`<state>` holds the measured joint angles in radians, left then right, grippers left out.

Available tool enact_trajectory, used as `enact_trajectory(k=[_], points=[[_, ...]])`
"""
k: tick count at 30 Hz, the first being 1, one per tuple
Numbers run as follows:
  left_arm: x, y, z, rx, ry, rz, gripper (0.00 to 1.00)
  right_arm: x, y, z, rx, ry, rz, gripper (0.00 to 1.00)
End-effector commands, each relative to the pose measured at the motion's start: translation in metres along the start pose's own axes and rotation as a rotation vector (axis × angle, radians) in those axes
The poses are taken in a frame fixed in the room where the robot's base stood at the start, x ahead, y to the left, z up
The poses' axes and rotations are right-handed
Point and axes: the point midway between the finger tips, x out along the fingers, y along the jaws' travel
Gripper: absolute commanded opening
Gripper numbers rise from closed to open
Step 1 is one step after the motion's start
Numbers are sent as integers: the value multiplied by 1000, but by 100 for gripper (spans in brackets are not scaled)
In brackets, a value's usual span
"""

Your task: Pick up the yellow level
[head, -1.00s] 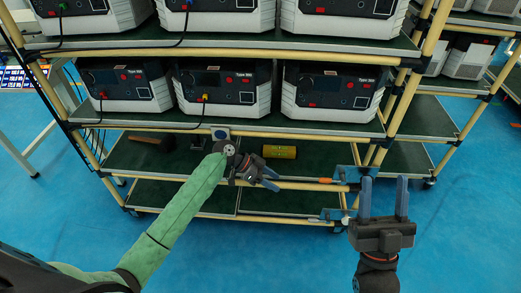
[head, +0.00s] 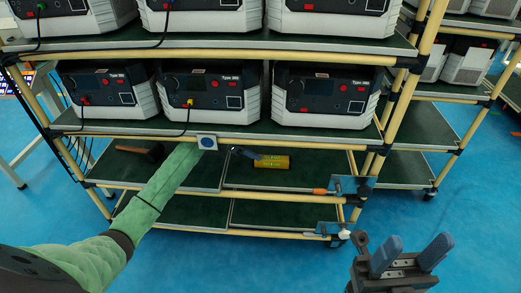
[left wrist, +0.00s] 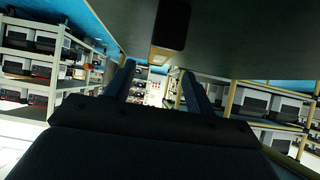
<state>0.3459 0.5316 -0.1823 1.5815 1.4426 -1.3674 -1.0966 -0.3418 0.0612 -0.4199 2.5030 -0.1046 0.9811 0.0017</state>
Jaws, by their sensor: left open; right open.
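The yellow level (head: 272,161) lies on the green lower shelf, below the middle row of devices, in the head view. My left gripper (head: 248,154) is at the level's left end, inside the shelf. Its blue fingers partly show there, and the rest is hidden behind the shelf edge and my green arm. In the left wrist view the open fingers (left wrist: 156,85) point ahead under a dark surface; a dark block with a tan end sits above them, and I cannot tell what it is. My right gripper (head: 413,250) is open and empty in front of the rack.
A hammer (head: 142,153) lies on the same shelf at left. A clamp-like tool with an orange handle (head: 326,191) is at the shelf's right front, near the rack post. Devices (head: 204,94) stand on the shelf above.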

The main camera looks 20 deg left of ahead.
Motion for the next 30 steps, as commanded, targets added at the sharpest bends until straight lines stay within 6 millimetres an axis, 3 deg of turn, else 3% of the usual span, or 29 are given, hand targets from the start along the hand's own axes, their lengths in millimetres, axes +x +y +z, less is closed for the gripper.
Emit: enact_trajectory(k=[14, 30], points=[[8, 1, 0, -1, 2, 1, 55, -1, 0, 0, 2, -1, 1, 51], [72, 1, 0, -1, 1, 1, 55, -6, -2, 2, 24, 1, 10, 51]])
